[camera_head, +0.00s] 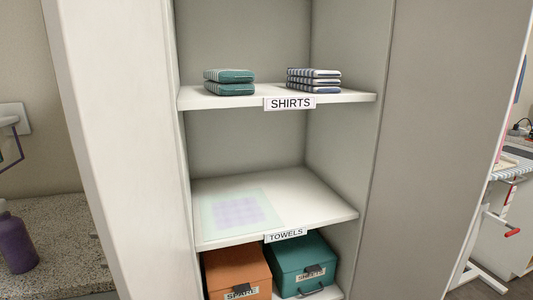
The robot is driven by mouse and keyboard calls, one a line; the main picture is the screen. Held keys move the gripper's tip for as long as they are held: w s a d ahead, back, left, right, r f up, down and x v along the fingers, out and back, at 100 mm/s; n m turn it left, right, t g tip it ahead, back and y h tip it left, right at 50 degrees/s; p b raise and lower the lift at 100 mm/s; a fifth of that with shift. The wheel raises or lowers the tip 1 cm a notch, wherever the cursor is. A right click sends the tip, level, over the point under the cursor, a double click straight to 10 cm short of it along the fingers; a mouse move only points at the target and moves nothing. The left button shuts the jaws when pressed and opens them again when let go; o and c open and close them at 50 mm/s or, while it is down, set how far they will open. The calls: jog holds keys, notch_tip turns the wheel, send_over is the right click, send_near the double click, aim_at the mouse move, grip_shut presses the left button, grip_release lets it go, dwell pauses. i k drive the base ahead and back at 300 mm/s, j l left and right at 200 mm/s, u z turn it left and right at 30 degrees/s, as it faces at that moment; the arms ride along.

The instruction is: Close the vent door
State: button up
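No door that I can tell to be a vent door shows in the head view. An open cabinet fills the middle, with a pale panel (115,130) on its left and a grey panel (440,130) on its right. I cannot tell whether these panels are opened doors or fixed sides. My gripper is not in view.
Folded shirts (230,82) lie on the upper shelf (225,97). The towels shelf (310,200) holds only a flat pale checked patch (238,211). Below are an orange box (236,268) and a teal box (298,257). A purple bottle (15,240) stands on the left counter (60,225).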

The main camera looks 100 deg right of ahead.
aim_at(455, 68)
jog(key=k+u, duration=0.25)
jog(key=k, duration=2.1)
jog(key=k+u, duration=0.1)
jog(key=k, duration=1.2)
jog(key=k+j, duration=0.15)
jog(key=k, duration=1.2)
